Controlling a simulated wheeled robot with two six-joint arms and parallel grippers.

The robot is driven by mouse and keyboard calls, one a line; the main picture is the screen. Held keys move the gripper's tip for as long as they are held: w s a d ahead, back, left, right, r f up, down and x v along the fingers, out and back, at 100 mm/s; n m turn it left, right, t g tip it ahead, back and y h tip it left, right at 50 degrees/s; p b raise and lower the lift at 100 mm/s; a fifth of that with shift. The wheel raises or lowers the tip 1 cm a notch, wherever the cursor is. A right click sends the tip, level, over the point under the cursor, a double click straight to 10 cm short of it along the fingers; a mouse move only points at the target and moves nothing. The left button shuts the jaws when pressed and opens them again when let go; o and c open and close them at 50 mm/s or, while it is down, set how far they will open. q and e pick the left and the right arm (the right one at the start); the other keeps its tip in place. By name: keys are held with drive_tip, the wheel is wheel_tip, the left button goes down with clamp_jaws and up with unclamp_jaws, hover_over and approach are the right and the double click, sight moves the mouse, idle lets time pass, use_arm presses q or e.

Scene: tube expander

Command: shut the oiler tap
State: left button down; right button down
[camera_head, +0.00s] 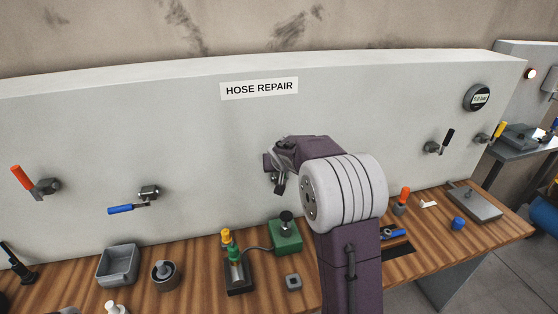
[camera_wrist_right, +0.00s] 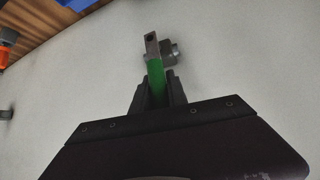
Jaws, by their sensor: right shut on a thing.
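A tap with a green lever (camera_wrist_right: 156,80) is on the pale panel in the right wrist view. Its bare metal lever end (camera_wrist_right: 151,44) lies over a grey tap body (camera_wrist_right: 170,52). My right gripper (camera_wrist_right: 157,96) is shut on the green lever, with one finger on each side. In the head view my right gripper (camera_head: 276,172) is at the panel below the HOSE REPAIR sign, and it and my arm hide most of this tap. No label shows which tap is the oiler's. My left gripper is not in view.
Other panel taps have an orange lever (camera_head: 21,178), a blue lever (camera_head: 121,209), a black lever (camera_head: 448,138) and a yellow lever (camera_head: 499,129). The wooden bench (camera_head: 190,255) below holds a grey tray (camera_head: 118,264), a green box (camera_head: 286,236) and small tools. A round gauge (camera_head: 476,97) is at upper right.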

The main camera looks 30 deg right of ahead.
drive_tip(key=shift+s+d+f+y+p, duration=0.15)
drive_tip(key=shift+y+p, duration=0.15)
drive_tip(key=shift+p, duration=0.2)
drive_tip(key=shift+f, duration=0.1)
drive_tip(key=c, duration=1.3)
unclamp_jaws()
drive_tip(key=shift+d, duration=0.1)
drive_tip(key=shift+s+r, duration=0.1)
drive_tip(key=shift+r, duration=0.3)
drive_tip(key=v, duration=0.8)
drive_tip(key=shift+s+b, duration=0.15)
drive_tip(key=shift+b, duration=0.2)
